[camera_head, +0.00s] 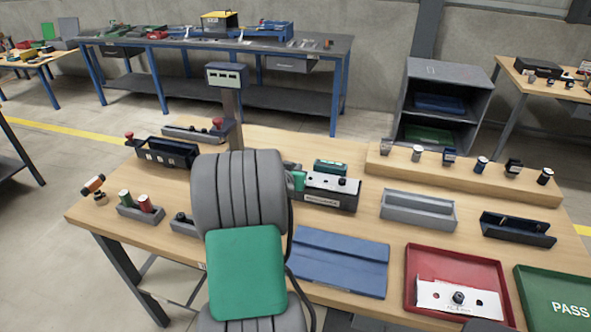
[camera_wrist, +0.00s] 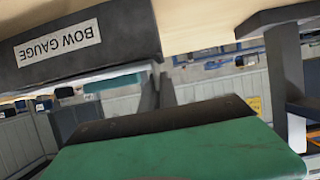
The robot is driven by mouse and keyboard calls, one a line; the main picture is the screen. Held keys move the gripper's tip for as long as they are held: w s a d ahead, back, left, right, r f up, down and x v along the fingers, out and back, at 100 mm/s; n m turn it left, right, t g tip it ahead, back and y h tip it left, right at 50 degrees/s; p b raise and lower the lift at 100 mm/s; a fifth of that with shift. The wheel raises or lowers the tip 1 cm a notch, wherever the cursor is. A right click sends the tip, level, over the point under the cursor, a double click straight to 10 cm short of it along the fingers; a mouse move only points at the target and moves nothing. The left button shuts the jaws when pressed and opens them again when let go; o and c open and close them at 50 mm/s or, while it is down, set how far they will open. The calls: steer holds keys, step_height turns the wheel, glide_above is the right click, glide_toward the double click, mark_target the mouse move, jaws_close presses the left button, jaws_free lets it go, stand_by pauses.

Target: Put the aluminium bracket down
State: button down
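A pale metal bracket (camera_head: 440,296) with dark spots lies in the red tray (camera_head: 420,258) at the front right in the head view. A similar pale metal piece (camera_head: 322,181) sits on the dark bow gauge (camera_head: 345,200) in the middle of the bench. I cannot tell which is the task's aluminium bracket. My gripper (camera_wrist: 158,90) shows in the wrist view as dark, narrow fingers beyond a green housing; no bracket is visible at them. The bow gauge (camera_wrist: 100,45) is close by, at the upper left there. In the head view my arm hides most of the gripper.
A blue mat (camera_head: 340,262) lies in front of the gauge. A grey bin (camera_head: 418,209), a dark bin (camera_head: 517,229) and a green PASS tray (camera_head: 545,290) stand to the right. A raised wooden shelf (camera_head: 460,178) with several small parts runs along the back right.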

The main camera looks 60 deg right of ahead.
steer(key=shift+f+b, duration=0.5)
steer(key=shift+b, duration=0.1)
steer(key=c, duration=2.1)
jaws_free()
steer(key=o, duration=0.5)
steer(key=shift+c, duration=0.2)
steer(key=shift+r, duration=0.1)
